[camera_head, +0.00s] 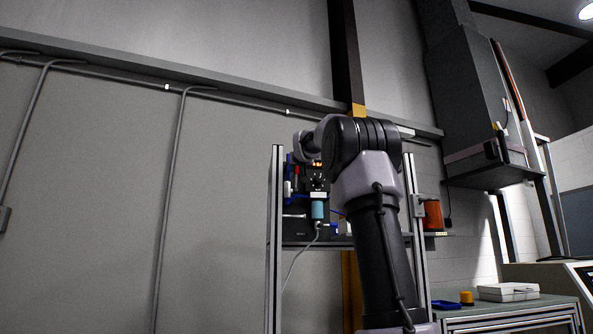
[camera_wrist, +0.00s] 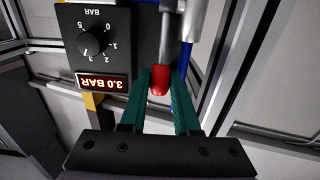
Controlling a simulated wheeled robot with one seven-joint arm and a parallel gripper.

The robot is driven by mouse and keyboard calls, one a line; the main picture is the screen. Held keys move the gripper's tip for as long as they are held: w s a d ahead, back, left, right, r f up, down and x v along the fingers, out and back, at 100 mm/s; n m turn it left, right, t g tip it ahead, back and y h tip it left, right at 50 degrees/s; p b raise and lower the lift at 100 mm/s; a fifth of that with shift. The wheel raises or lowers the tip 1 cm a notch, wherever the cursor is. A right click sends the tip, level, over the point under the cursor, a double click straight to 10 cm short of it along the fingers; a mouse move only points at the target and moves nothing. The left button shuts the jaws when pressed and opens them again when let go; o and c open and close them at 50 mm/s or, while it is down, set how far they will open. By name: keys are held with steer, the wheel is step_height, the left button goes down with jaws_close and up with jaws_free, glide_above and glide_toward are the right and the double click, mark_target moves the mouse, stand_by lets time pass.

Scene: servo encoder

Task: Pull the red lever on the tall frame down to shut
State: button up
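The red lever tip (camera_wrist: 159,82) shows in the wrist view at the end of a grey metal shaft. The wrist picture is upside down, so the lever points upward. It also shows as a small red mark (camera_head: 296,170) at the left of the tall frame (camera_head: 274,240) in the head view. My gripper (camera_wrist: 161,72) has its two green fingers on either side of the red tip, with a narrow gap beside it. Contact cannot be made out. In the head view my arm hides much of the frame, and the fingers are not clear.
A black regulator (camera_wrist: 95,40) with a dial and a lit "3.0 BAR" display sits close beside the lever. A blue tube (camera_wrist: 187,50) runs along its other side. A light-blue cylinder (camera_head: 318,210) hangs below the dial. A bench with a white box (camera_head: 508,291) stands at right.

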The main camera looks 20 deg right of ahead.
steer(key=shift+s, duration=0.1)
steer(key=shift+s+a+f, duration=0.2)
steer(key=shift+s+f, duration=0.05)
steer(key=shift+s, duration=0.45)
steer(key=shift+s+a+f, duration=0.2)
steer(key=shift+s+f, duration=0.2)
steer(key=shift+s, duration=0.3)
steer(key=shift+s+a+f, duration=0.2)
steer(key=shift+s+f, duration=0.4)
steer(key=shift+s, duration=0.05)
